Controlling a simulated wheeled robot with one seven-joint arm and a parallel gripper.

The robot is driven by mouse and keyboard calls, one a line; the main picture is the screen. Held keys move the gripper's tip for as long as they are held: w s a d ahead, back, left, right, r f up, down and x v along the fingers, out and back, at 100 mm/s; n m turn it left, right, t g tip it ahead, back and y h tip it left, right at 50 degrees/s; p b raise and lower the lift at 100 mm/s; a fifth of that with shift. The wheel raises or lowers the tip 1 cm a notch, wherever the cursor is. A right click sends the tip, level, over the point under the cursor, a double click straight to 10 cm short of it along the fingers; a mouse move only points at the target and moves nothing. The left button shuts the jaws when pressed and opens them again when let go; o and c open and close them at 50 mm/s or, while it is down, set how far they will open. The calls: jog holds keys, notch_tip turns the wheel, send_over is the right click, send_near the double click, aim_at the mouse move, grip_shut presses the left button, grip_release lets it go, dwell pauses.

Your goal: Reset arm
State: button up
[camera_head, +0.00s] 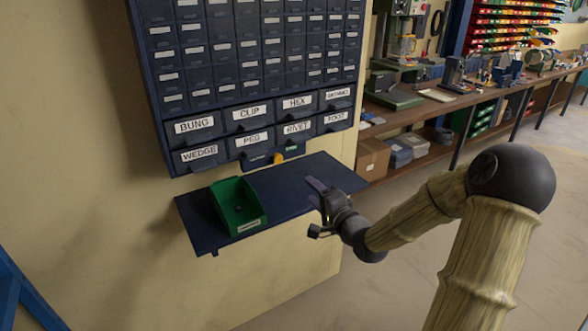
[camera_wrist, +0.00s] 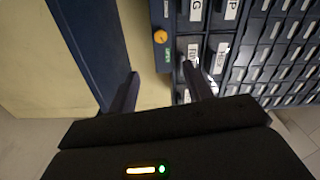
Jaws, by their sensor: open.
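My gripper (camera_head: 319,190) is open and empty in the head view, at the right part of the dark shelf below the drawer cabinet. In the wrist view its two fingers (camera_wrist: 162,88) stand apart with nothing between them. The drawer cabinet (camera_head: 240,72) hangs on the wall, with large labelled drawers such as BUNG, CLIP, HEX, WEDGE, PEG and RIVET in its lower rows. A green bin (camera_head: 238,205) sits on the left part of the shelf (camera_head: 290,180). I cannot read the bin's label, and its contents are unclear.
An orange-yellow round part (camera_head: 278,159) is at the cabinet's bottom edge, and it also shows in the wrist view (camera_wrist: 160,37). A workbench (camera_head: 420,112) with machines runs along the back right. Open floor (camera_head: 400,270) lies right of the shelf.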

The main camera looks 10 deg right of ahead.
jog(key=s+a+f+n+g+h+p, duration=0.3)
jog(key=s+a+f+n+g+h, duration=0.1)
jog(key=s+f+n+g, duration=0.3)
jog(key=s+r+n+g+p, duration=0.1)
jog(key=s+r+n+g, duration=0.1)
jog(key=s, duration=0.6)
jog(key=s+a+r+n+g+h+p, duration=0.1)
jog(key=s+r+n+g, duration=0.1)
jog(key=s+g, duration=0.3)
jog(key=s+n, duration=0.1)
jog(key=s, duration=0.3)
jog(key=shift+a+n+g+h, duration=0.2)
jog(key=shift+n+g+h, duration=0.1)
jog(key=c, duration=0.3)
